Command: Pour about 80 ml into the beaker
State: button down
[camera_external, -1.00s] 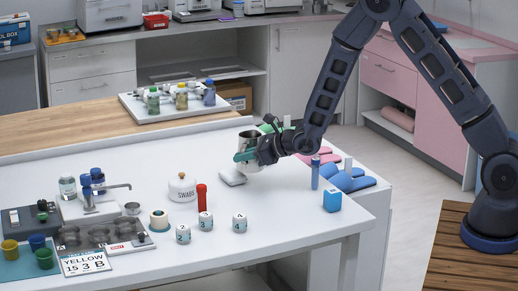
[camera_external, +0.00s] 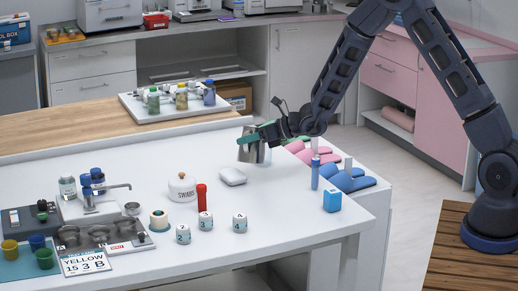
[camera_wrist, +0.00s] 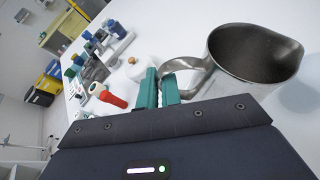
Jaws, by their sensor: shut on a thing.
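A metal jug (camera_external: 250,153) with a side handle and a spout hangs at my gripper over the far part of the white table. My gripper (camera_external: 262,136) is shut on its handle. In the wrist view, the green fingertips (camera_wrist: 158,88) close on the handle and the jug (camera_wrist: 250,65) shows its wide open mouth, spout to the right. Its contents cannot be made out. The jug seems slightly above the table. I cannot make out a clear beaker in either view; small white cups numbered 3 (camera_external: 206,222) and 4 (camera_external: 240,223) stand near the front edge.
A tray (camera_external: 128,103) with bottles lies behind.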

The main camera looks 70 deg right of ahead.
aim_at(252, 132)
jog(key=shift+d+r+m, duration=0.5)
jog(key=shift+d, duration=0.25)
jog(key=shift+w+d+f+m+y, duration=0.1)
jog(key=shift+d+f+m+y, duration=0.1)
jog(key=shift+d+m+y, duration=0.25)
jog(key=shift+d+f+m+y, duration=0.15)
jog(key=shift+d+m+y, duration=0.1)
jog(key=shift+d, duration=0.35)
jog(key=shift+d+r+m+t+y, duration=0.3)
jog(key=shift+d+r+m, duration=0.15)
jog(key=shift+d+m, duration=0.15)
jog(key=shift+d+r+m+y, duration=0.3)
jog(key=shift+d+r+m, duration=0.1)
jog(key=shift+r+m, duration=0.3)
jog(key=shift+w+d+r+m+t, duration=0.1)
jog(key=shift+d+r+m+t, duration=0.25)
jog(key=shift+r, duration=0.15)
jog(key=shift+d+r+m+y, duration=0.4)
jog(key=shift+m, duration=0.05)
jog(key=shift+d+r+m+p, duration=0.3)
jog(key=shift+p, duration=0.05)
jog(key=shift+d, duration=0.2)
jog(key=shift+d+r, duration=0.15)
